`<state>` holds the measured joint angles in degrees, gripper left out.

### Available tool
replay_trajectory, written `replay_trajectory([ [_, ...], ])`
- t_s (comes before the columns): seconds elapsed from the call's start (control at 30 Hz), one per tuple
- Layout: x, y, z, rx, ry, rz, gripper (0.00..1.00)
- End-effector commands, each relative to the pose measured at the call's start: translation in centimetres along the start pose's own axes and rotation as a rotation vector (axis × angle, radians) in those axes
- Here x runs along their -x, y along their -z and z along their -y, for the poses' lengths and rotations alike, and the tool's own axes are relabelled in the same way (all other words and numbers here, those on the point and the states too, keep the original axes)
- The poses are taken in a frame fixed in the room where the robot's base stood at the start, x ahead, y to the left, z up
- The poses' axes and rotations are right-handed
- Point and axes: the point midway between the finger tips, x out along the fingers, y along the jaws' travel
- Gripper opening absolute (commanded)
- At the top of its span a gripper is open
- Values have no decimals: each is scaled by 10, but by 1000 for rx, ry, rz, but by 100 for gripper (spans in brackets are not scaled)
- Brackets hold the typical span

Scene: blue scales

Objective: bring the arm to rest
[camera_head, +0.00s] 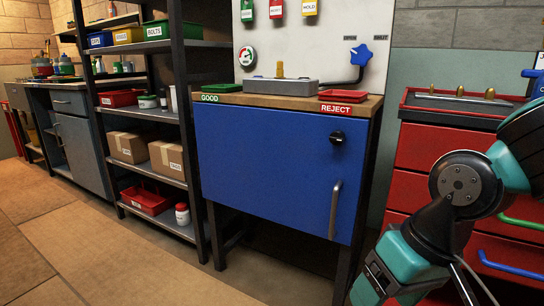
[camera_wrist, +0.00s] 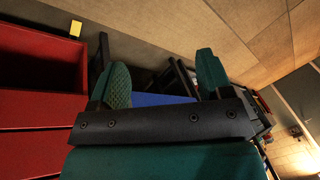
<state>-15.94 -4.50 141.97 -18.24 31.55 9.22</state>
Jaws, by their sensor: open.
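My gripper (camera_wrist: 162,76) shows in the wrist view with its two green fingers wide apart and nothing between them. Its dark palm bar crosses the middle of that view. In the head view my arm stands folded at the right edge, in front of the red drawer cabinet (camera_head: 413,147). I cannot make out the gripper's fingers there. The wrist view also shows red drawer fronts (camera_wrist: 38,105) to the left of the fingers and part of the blue workbench panel (camera_wrist: 160,100) beyond them.
The blue-fronted workbench (camera_head: 260,160) stands mid-view with a grey scale (camera_head: 283,88), a green tray (camera_head: 222,88) marked GOOD and a red tray (camera_head: 343,95) marked REJECT. A shelf with boxes (camera_head: 168,158) stands left of it. The floor (camera_head: 80,240) in front is clear.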

Motion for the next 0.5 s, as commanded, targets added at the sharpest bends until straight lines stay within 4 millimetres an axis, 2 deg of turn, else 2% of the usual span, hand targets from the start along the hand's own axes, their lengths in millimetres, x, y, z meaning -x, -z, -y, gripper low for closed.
replay_trajectory([
  [0.03, 17, -12, 10, 60, 21, 4, 72],
  [0.23, 56, -61, 40, 301, 90, 42, 72],
  [0.3, 77, -56, 45, 299, 91, 50, 72],
  [0.5, 121, -47, 57, 295, 90, 49, 72],
])
